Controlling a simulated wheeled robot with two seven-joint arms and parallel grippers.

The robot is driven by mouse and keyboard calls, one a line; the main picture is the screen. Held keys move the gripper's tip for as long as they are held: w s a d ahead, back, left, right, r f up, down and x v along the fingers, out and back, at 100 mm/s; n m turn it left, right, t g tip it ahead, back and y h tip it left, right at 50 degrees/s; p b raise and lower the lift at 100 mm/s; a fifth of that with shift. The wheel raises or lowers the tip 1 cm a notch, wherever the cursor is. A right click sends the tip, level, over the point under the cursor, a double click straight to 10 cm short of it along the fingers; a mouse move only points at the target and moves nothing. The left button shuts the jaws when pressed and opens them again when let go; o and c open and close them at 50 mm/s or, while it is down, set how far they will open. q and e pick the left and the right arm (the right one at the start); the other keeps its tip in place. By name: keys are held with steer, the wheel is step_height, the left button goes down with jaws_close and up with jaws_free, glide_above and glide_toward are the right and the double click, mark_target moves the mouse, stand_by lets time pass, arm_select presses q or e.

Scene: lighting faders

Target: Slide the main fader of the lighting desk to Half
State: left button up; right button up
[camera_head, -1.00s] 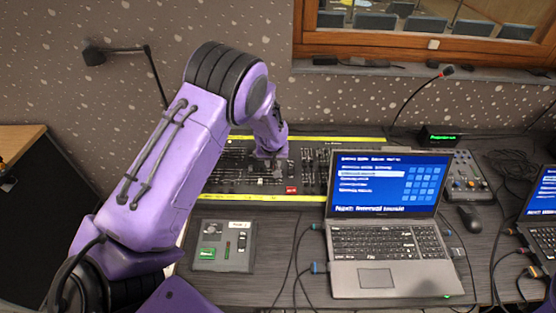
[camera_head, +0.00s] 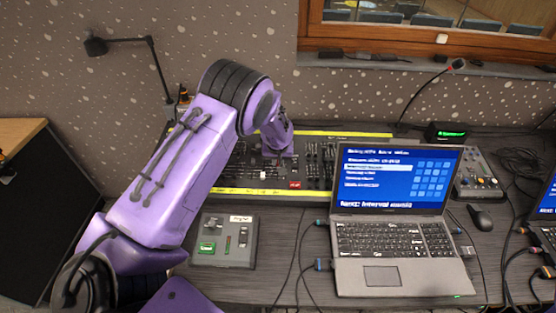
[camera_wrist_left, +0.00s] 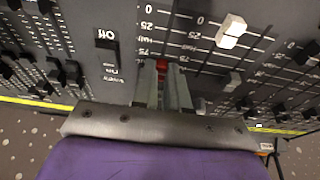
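The lighting desk (camera_head: 225,190) is a black panel with yellow edges, covered in faders. My left arm reaches over it, and its gripper is mostly hidden behind the wrist in the head view. In the left wrist view, which shows the desk upside down, the two grey fingers of my left gripper (camera_wrist_left: 163,82) are close together around a red fader cap (camera_wrist_left: 162,66). The cap is near the 75 end of its scale; its exact mark is partly covered. A white fader cap (camera_wrist_left: 231,30) stands to the right, near 0 to 25. My right gripper is not in view.
An OFF-marked switch (camera_wrist_left: 107,50) is left of the fingers in the wrist view. A small grey box (camera_head: 224,242) with a green button lies in front of the desk. An open laptop (camera_head: 403,225) stands close on the right, with cables between.

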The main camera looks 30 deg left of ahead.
arm_select(q)
steer(key=shift+s+d+p, duration=0.2)
steer(key=shift+s+p, duration=0.1)
steer(key=shift+s, duration=0.05)
steer(key=shift+s+d+f+p, duration=0.1)
steer(key=shift+s+d+p, duration=0.45)
steer(key=shift+s, duration=0.35)
steer(key=o, duration=0.5)
steer(key=shift+c, duration=0.2)
step_height(320, 180, up, 3)
steer(key=shift+f+p, duration=0.15)
steer(key=shift+p, duration=1.05)
steer(key=shift+f, duration=0.1)
